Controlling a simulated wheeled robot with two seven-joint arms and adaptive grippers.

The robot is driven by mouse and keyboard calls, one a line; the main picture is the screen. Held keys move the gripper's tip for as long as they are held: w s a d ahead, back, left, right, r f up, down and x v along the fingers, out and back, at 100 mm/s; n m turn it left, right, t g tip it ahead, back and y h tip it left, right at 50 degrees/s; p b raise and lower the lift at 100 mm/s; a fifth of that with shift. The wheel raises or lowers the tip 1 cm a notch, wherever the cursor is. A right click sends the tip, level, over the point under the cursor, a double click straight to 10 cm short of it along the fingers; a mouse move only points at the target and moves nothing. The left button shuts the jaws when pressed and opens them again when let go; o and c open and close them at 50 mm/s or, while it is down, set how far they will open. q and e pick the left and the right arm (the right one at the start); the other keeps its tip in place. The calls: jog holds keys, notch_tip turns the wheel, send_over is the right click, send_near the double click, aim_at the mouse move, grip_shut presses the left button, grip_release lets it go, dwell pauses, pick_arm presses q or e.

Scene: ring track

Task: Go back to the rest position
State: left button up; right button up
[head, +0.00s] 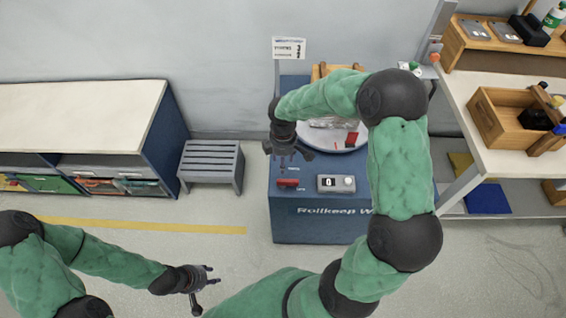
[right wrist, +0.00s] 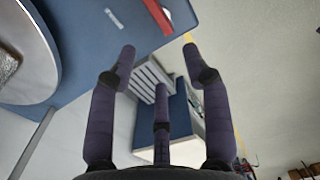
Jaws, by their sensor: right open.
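My right gripper (head: 287,150) hangs at the left edge of the blue cabinet (head: 300,228), beside the round pale plate on top. In the right wrist view its dark fingers (right wrist: 159,66) are spread with nothing between them. My right arm arches over the cabinet and hides part of its top and right side. My left gripper (head: 203,285) is low over the open floor, its fingers apart and empty. My left arm comes in from the lower left.
The round plate (head: 315,141) bears a clear wrapped item and a red block (head: 351,139). A red switch (head: 288,183) and a grey counter box (head: 336,184) sit on the cabinet front. A slatted grey stool (head: 210,163) stands left. A workbench (head: 500,150) holds a wooden toolbox (head: 487,118).

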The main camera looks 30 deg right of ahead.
dwell(0.4)
jog(key=s+a+f+m+y+p, duration=0.2)
jog(key=s+a+f+m+y, duration=0.2)
jog(key=s+a+f+m, duration=0.9)
jog(key=s+a+f, duration=0.3)
jog(key=a+f, duration=0.1)
jog(key=a, duration=0.1)
jog(key=shift+f, duration=0.3)
jog(key=shift+s+f+m, duration=0.15)
jog(key=shift+s+m, duration=0.25)
jog(key=shift+m, duration=0.1)
jog(key=shift+c, duration=0.3)
